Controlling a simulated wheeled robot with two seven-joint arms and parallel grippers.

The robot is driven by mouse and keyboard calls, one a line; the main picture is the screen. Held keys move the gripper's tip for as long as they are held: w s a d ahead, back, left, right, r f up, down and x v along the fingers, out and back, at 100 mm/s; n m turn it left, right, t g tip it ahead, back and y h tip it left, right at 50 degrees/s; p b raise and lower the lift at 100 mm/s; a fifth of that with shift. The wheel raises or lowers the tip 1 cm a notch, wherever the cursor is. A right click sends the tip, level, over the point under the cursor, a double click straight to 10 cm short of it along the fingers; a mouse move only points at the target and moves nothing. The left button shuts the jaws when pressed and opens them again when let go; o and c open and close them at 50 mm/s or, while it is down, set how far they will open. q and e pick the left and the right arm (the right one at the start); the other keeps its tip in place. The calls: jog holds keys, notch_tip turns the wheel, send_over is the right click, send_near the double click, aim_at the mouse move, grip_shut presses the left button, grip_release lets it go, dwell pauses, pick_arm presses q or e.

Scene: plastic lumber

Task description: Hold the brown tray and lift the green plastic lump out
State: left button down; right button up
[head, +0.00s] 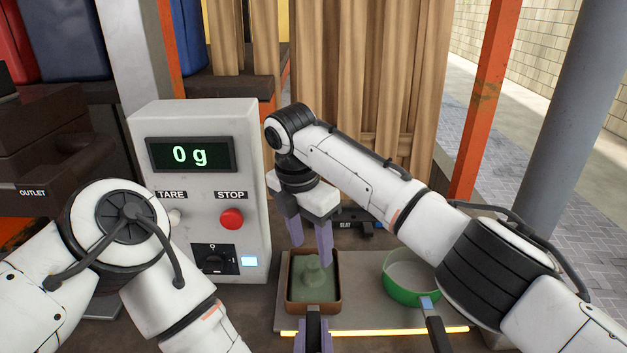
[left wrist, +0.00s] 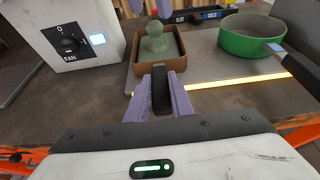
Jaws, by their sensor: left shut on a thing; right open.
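The brown tray (head: 291,296) rests on a grey plate, and it also shows in the left wrist view (left wrist: 148,68). Inside it stands the green plastic lump (head: 313,280), broad below with a rounded knob on top (left wrist: 155,38). My left gripper (head: 313,342) is shut on the tray's dark handle at the near side; its purple fingers flank the handle in the left wrist view (left wrist: 162,82). My right gripper (head: 311,252) is open and points down over the tray. Its purple fingertips are close above the lump's knob, with no clear contact.
A green pan (head: 408,297) with a dark handle stands right of the tray on the grey plate (head: 362,318), which has a glowing yellow front strip. A white control box (head: 250,150) reading 0 g stands at the left. A dark item (head: 358,222) lies behind.

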aim_at(313, 258)
jog(key=shift+w+d+f, duration=0.15)
jog(key=shift+f, duration=1.35)
jog(key=shift+w+d+f, duration=0.15)
jog(key=shift+f, duration=1.3)
jog(key=c, duration=1.2)
jog(key=shift+r, duration=4.55)
pick_arm(q)
jog(key=c, duration=1.5)
grip_release()
jog(key=shift+s, duration=0.1)
